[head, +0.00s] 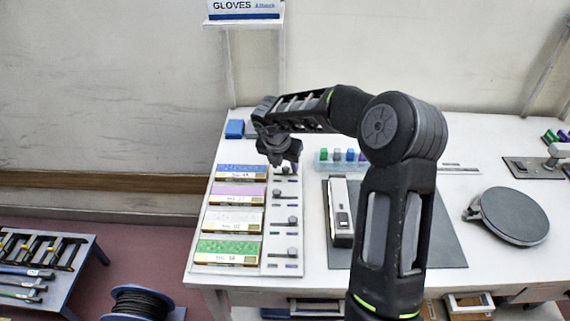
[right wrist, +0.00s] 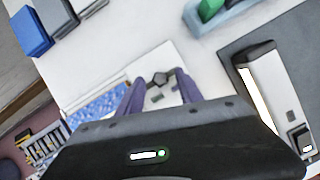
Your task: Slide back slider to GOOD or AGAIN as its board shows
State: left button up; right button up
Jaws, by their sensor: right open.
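A flat panel (head: 200,225) at the table's left holds a column of boards, each with a slider at its right. The back board (head: 241,171) is speckled blue; it also shows in the right wrist view (right wrist: 102,108). Its label is too small to read. My right gripper (head: 284,163) is above the back slider, largely hiding it. In the right wrist view the gripper (right wrist: 160,88) is open, and the back slider's dark knob (right wrist: 159,78) shows between its fingers. I cannot tell whether they touch it. The slider's end marks are not legible. My left gripper is out of view.
Pink (head: 237,195), white (head: 235,220) and green (head: 228,251) boards lie nearer the front, with their own knobs. A blue box (head: 235,129) stands behind the panel. A dark mat with a white device (head: 341,207) lies to the right, and a round dark disc (head: 514,216) further right.

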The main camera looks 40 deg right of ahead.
jog(key=shift+w+d+f, duration=0.1)
jog(key=shift+f, duration=0.2)
grip_shut()
dwell(1.3)
